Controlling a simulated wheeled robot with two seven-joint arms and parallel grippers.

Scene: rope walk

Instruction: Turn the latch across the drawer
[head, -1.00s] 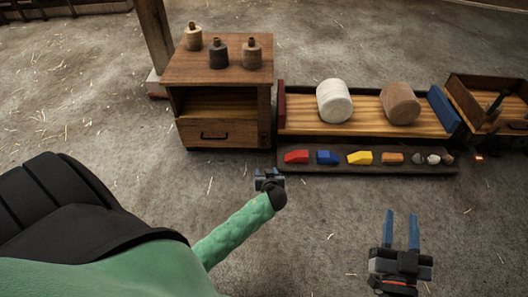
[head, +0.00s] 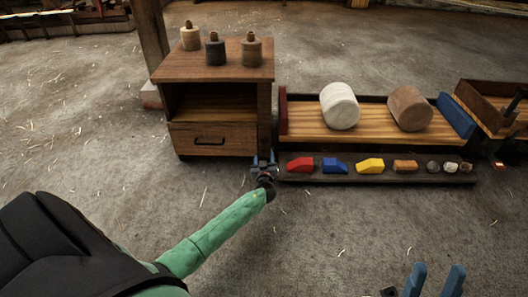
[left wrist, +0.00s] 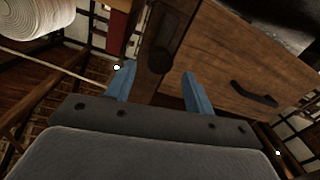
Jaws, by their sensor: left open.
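The wooden cabinet (head: 210,75) stands left of centre in the head view, with its drawer (head: 185,140) closed and a dark handle (head: 209,142) on the front. The drawer (left wrist: 235,50) and handle (left wrist: 255,95) also show in the left wrist view. A dark round knob (left wrist: 160,60), seemingly the latch's pivot, sits on the upright beside the drawer; I cannot make out the latch's full outline. My left gripper (head: 264,162) is at the cabinet's lower right corner, open and empty, its fingertips (left wrist: 158,82) either side of the upright's line. My right gripper (head: 434,278) is open and empty at the bottom edge.
Three bottles (head: 214,48) stand on the cabinet. To its right a wooden tray (head: 295,122) holds a white roll (head: 340,105) and a brown roll (head: 409,108). A dark strip (head: 385,177) with several small blocks lies in front. The floor nearer me is clear.

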